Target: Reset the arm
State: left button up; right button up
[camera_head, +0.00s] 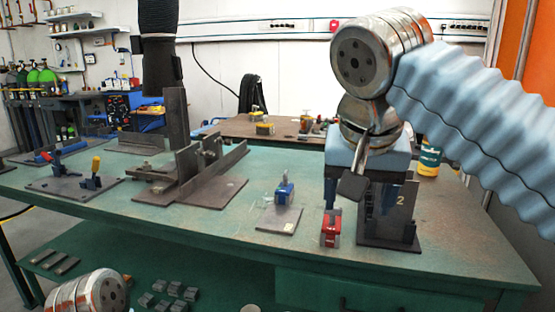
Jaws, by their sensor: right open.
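My right arm comes in from the right in a ribbed light-blue sleeve (480,125) with metal joints. My right gripper (368,192) hangs down from its wrist over the right part of the green table (450,250). It is open, and I see nothing held in it. A dark upright fixture (395,235) marked "2" stands just behind and below it, partly hidden by the hand. Of my left arm only a metal joint (88,292) shows at the lower left; its gripper is out of view.
A red clamp (331,228) stands close left of my right gripper. A blue clamp on a plate (280,215) and a dark angled fixture (195,180) stand further left. A yellow-and-green can (429,160) is behind the hand. The table's front middle is clear.

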jog(key=w+a+f+n+g+y, duration=0.1)
jog(key=w+a+f, duration=0.1)
jog(key=w+f, duration=0.35)
jog(key=w+a+f+n, duration=0.1)
jog(key=w+a+f, duration=0.1)
jog(key=f, duration=0.6)
jog(key=w+a+f+n+g+y, duration=0.1)
jog(key=w+a+f, duration=0.15)
jog(key=f, duration=0.45)
notch_tip(320, 180, down, 20)
jog(key=n+g+y, duration=0.1)
jog(key=g+y, duration=0.1)
jog(key=s+d+f+m+y, duration=0.1)
jog(key=s+f, duration=0.3)
jog(key=f, duration=0.5)
jog(key=s+d+f+y, duration=0.1)
jog(key=s+f, duration=0.4)
jog(key=f, duration=0.5)
jog(key=s+d+f+m, duration=0.1)
jog(key=s+d+f, duration=0.2)
jog(key=s+f, duration=0.3)
jog(key=s, duration=0.3)
jog(key=shift+s+d+f+m+h, duration=0.3)
jog(key=shift+s+d+m, duration=0.05)
jog(key=shift+s+m, duration=0.05)
